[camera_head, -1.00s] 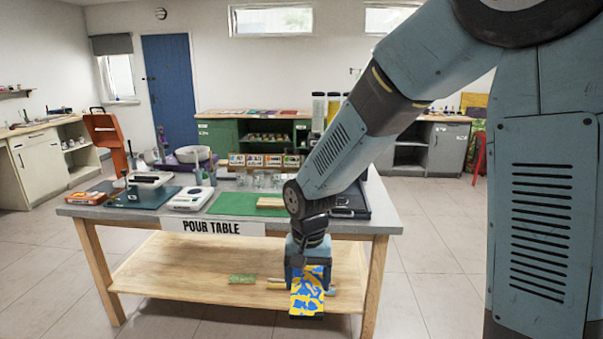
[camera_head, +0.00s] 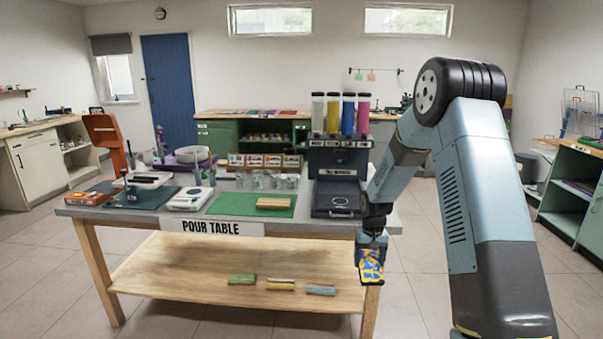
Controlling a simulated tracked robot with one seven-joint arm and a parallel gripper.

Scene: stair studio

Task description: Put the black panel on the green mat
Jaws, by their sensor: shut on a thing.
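My gripper (camera_head: 371,262) hangs at the table's front right corner, below the top. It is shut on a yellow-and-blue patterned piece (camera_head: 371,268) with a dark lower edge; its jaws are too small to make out. I cannot tell whether this piece is the black panel, and I see no other clear black panel. The green mat (camera_head: 226,205) lies flat on the table top, left of and behind my gripper. A tan block (camera_head: 274,203) lies on its right part.
The table (camera_head: 75,211) has a black dispenser (camera_head: 338,167) with coloured tubes close behind my gripper. Glasses (camera_head: 268,181) stand behind the mat. A white scale (camera_head: 188,199) stands left of it. The lower shelf (camera_head: 185,262) holds green, tan and blue blocks.

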